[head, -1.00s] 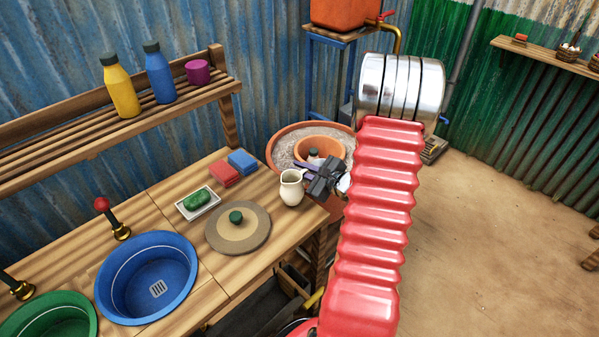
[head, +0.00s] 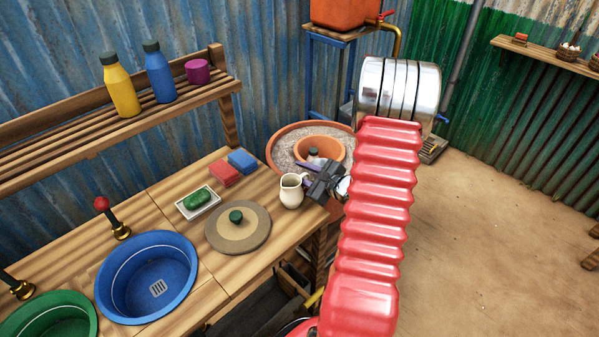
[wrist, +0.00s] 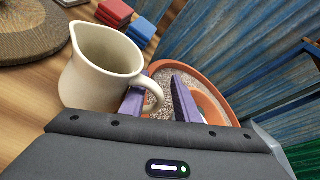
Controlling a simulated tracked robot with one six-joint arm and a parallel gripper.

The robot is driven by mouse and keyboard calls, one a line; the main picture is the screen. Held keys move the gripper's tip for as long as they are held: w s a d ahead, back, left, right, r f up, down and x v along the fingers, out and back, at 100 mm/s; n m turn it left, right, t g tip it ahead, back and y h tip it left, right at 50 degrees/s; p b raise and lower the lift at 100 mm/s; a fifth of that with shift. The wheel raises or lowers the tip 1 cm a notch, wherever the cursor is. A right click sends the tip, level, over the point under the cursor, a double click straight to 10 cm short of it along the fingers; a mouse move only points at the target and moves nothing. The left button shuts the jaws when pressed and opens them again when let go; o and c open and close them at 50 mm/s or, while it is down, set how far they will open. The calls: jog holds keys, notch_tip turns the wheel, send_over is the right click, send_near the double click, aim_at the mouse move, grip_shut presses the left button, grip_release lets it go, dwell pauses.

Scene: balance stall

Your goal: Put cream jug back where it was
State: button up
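The cream jug (head: 291,192) stands upright near the right end of the wooden counter, beside the round board. In the wrist view the jug (wrist: 100,72) looks empty, with its spout to the upper left and its handle toward my gripper. My gripper (head: 309,179) is just right of the jug. In the wrist view my gripper (wrist: 160,98) has its two purple fingers apart. The handle lies between them, with the left finger partly hidden by it and a clear gap to the right finger.
Near the jug are a round board (head: 250,237) with a green knob, a soap dish (head: 212,206), red blocks (head: 225,174) and blue blocks (head: 243,162). A large terracotta pot (head: 275,150) stands behind the counter's end. A blue basin (head: 185,285) is farther left.

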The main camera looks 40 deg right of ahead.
jog(key=shift+r, duration=0.1)
jog(key=v, duration=1.2)
dwell(0.8)
